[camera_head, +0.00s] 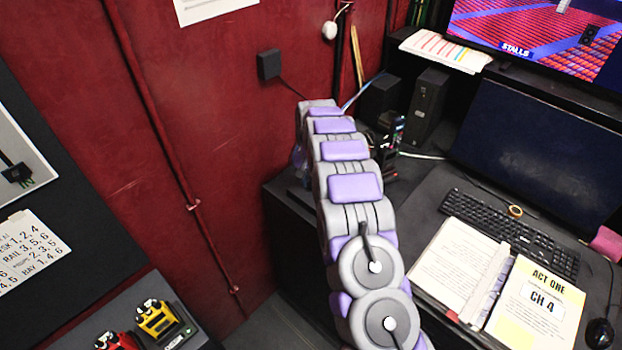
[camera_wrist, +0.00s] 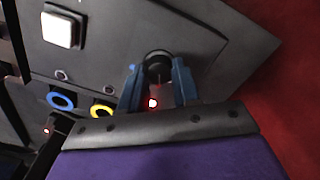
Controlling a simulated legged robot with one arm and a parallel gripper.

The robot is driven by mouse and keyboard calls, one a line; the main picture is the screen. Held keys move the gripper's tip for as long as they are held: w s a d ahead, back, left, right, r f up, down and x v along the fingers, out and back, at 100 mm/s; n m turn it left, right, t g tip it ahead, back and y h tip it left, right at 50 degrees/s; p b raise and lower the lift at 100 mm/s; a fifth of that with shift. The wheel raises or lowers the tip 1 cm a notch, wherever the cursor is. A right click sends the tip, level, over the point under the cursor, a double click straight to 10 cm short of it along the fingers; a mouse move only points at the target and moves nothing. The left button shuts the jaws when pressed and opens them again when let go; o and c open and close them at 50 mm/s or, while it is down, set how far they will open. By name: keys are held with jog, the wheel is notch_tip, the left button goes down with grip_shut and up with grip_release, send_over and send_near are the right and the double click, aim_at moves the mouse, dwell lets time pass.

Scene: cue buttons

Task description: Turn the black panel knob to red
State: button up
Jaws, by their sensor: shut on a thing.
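The black panel knob (camera_wrist: 158,67) sits on the dark grey panel in the wrist view. My gripper (camera_wrist: 157,82) is shut on it, with one blue finger on each side of the knob. In the head view only my arm shows, reaching toward the back of the desk; the knob is not visible there.
The panel (camera_wrist: 110,45) also carries a square white button (camera_wrist: 62,28), a blue ring (camera_wrist: 61,100) and a yellow ring (camera_wrist: 102,111). A red wall (camera_wrist: 295,110) lies right of the panel. In the head view, a desk with a keyboard (camera_head: 510,232) and open binder (camera_head: 455,262) stands right of my arm.

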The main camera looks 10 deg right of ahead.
aim_at(310, 183)
dwell(0.4)
jog(key=o, duration=1.1)
jog(key=shift+a, duration=0.1)
jog(key=shift+c, duration=0.2)
notch_tip(310, 183, up, 17)
jog(key=p, duration=0.2)
jog(key=shift+r, duration=0.15)
